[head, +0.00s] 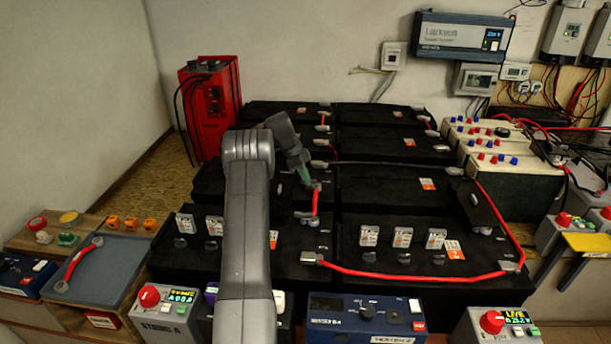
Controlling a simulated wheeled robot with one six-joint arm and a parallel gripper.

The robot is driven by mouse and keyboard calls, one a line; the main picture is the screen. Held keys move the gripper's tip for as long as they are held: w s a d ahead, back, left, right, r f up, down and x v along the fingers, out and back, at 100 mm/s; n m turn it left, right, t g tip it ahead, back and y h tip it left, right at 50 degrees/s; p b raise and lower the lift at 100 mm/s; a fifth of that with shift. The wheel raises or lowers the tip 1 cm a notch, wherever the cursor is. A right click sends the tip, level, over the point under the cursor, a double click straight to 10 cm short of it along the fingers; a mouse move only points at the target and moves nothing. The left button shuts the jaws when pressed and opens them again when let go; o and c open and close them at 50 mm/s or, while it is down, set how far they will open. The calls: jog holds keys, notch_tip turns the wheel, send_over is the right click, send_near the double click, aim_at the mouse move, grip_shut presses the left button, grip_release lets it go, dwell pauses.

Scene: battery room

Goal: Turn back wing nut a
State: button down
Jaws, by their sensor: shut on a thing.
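My gripper (305,176) reaches down over the middle of the battery bank. It is shut at a terminal at the upper end of a short red link cable (316,202). The wing nut in its jaws is too small and too covered to make out, and its turn cannot be read. The lower end of the link meets a terminal on the front left battery (290,240). My arm hides part of that battery.
Black batteries stand in rows, with a long red cable (410,277) across the front right one. Tester boxes (365,315) line the front edge. A tray with a red cable (110,265) lies at left. A red charger (212,105) stands behind.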

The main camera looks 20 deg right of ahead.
jog(key=shift+m, duration=0.4)
jog(key=c, duration=1.5)
grip_release()
jog(key=p+v, duration=0.1)
jog(key=v, duration=1.3)
jog(key=shift+w+d+p, duration=0.1)
jog(key=shift+w+p, duration=0.1)
jog(key=shift+p, duration=0.1)
jog(key=b+x, duration=0.1)
jog(key=x, duration=1.3)
jog(key=shift+s, duration=0.2)
